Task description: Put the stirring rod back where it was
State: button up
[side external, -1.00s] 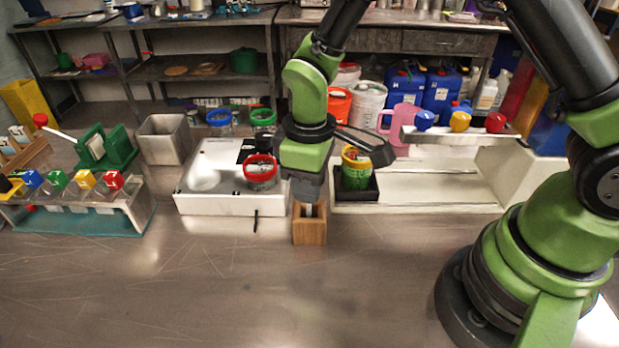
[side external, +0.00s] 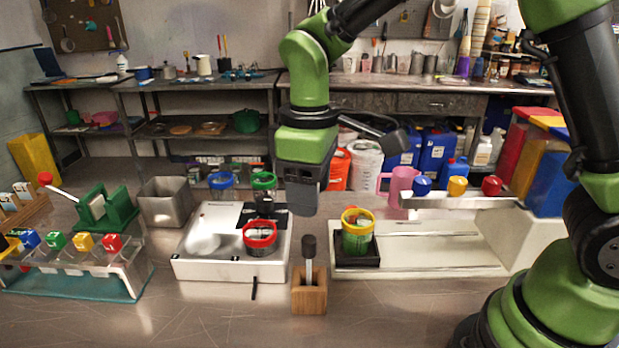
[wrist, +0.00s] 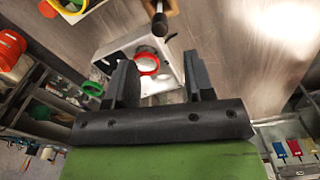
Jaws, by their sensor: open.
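The stirring rod (side external: 309,258) has a dark cylindrical handle and a pale shaft. It stands upright in the wooden block (side external: 309,294) on the bench; its lower end is hidden inside the block. In the wrist view the rod's dark handle (wrist: 160,24) shows at the top, beyond my fingertips. My gripper (side external: 303,205) is above the block and a little behind or to the left of the rod, clear of it. In the wrist view the two fingers (wrist: 160,80) are wide apart with nothing held between them.
A white box (side external: 205,270) with a red-rimmed jar (side external: 260,238) stands left of the block. A yellow-rimmed green jar (side external: 356,232) sits in a black tray (side external: 362,261) to the right. A rack with coloured blocks (side external: 75,275) is far left.

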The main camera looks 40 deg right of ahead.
jog(key=s+d+r+m+t+y, duration=0.1)
jog(key=s+d+r+m+t, duration=0.2)
jog(key=s+r+m, duration=0.2)
jog(key=s+d+r+m+t+y, duration=0.1)
jog(key=s+d+r+m+t, duration=0.2)
jog(key=s, duration=0.7)
jog(key=shift+s+d+r+m+t, duration=0.25)
jog(key=shift+r+m+t, duration=0.35)
jog(key=shift+r+m, duration=0.65)
jog(key=shift+r+n, duration=0.15)
jog(key=shift+n, duration=0.1)
